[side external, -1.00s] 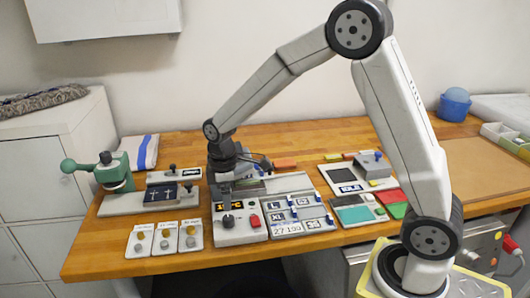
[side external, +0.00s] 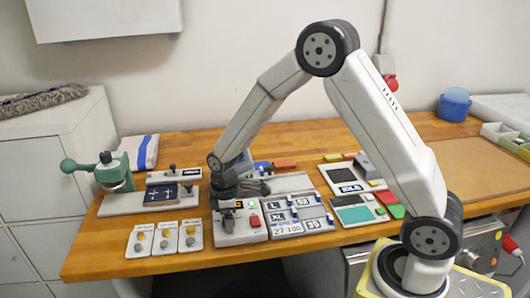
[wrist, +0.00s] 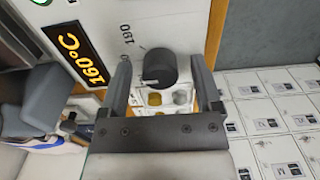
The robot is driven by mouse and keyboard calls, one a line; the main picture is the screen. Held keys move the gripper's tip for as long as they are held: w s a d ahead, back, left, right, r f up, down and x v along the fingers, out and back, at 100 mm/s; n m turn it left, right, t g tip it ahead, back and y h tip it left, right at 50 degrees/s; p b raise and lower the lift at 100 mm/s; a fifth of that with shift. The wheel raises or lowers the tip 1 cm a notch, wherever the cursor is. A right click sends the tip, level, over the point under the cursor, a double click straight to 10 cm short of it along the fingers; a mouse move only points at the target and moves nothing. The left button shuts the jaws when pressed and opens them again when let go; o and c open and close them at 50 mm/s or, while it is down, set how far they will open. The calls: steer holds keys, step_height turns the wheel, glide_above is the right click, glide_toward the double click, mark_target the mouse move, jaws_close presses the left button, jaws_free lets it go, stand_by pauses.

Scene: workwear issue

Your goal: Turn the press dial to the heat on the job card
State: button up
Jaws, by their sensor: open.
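My gripper (wrist: 158,60) is open, with one finger on each side of the black press dial (wrist: 163,70) in the wrist view. Narrow gaps show beside the dial, so the jaws are not closed on it. In the side view my gripper (side external: 228,207) is low over the left part of the panel and largely hides the dial. I cannot tell which card is the job card.
A red button (side external: 254,220) is just right of the gripper on the panel. Plates with letters and numbers (side external: 288,228) lie further right. Several small cards with knobs (side external: 165,240) lie left of the panel. A green press (side external: 112,168) stands at the far left.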

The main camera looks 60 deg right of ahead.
jaws_close()
steer(key=shift+m, duration=0.3)
steer(key=m, duration=0.8)
stand_by(0.4)
steer(key=shift+m, duration=0.3)
jaws_free()
